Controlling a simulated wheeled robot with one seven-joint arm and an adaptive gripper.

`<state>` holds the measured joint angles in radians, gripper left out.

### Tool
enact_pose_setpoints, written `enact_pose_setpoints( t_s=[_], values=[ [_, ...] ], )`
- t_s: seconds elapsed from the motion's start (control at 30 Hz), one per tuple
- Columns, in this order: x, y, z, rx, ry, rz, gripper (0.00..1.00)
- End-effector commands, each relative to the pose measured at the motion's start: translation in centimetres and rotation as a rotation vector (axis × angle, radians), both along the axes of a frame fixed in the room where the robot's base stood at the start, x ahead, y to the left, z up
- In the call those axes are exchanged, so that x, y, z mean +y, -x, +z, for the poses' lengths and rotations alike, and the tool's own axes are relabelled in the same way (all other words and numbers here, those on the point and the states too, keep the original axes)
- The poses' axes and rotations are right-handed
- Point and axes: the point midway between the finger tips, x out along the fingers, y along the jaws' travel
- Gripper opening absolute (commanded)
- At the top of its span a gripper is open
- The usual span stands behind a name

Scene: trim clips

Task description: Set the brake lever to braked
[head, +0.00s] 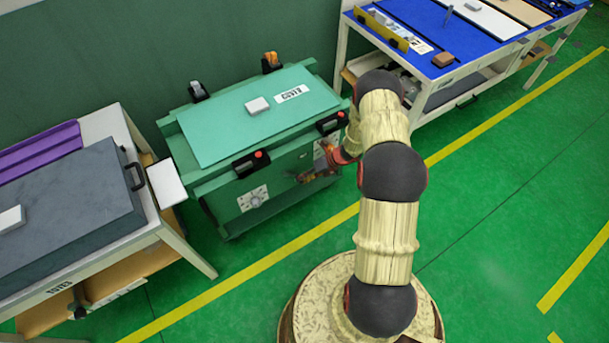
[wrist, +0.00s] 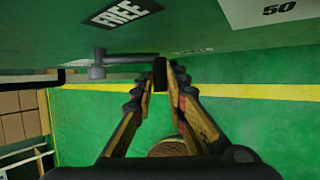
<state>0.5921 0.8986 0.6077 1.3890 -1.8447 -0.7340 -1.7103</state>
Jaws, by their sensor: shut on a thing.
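The brake lever (wrist: 125,60) is a grey bar on a round pivot on the green cart's side in the wrist view. It runs right from the pivot to a dark end grip (wrist: 159,72). A "FREE" label (wrist: 122,12) is on the panel above the bar. My gripper (wrist: 160,78) has its fingers on both sides of the grip and is shut on it. In the head view my gripper (head: 318,173) is at the front side of the green cart (head: 215,140); the lever cannot be made out there. I see no "braked" label.
A label reading "50" (wrist: 277,10) is on the panel to the right. Black latches with red buttons (head: 251,163) sit on the cart's front edge. A grey-topped bench (head: 70,215) stands left, a blue-topped bench (head: 440,45) right. Green floor in front is clear.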

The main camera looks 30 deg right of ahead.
Motion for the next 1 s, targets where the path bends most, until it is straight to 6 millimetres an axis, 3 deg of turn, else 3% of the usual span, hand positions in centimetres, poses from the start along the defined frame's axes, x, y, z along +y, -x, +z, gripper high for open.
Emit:
enact_pose_setpoints(
  t_s=[0.33, 0.9, 0.93, 1.0],
  values=[
    [0.54, 0.02, -1.22, 0.006, -0.152, -0.001, 0.0],
    [0.7, -0.01, -1.21, 0.006, -0.181, -0.001, 0.0],
    [0.7, -0.01, -1.21, 0.006, -0.181, -0.001, 0.16],
    [0.7, -0.01, -1.21, 0.006, -0.181, -0.001, 0.2]
  ],
)
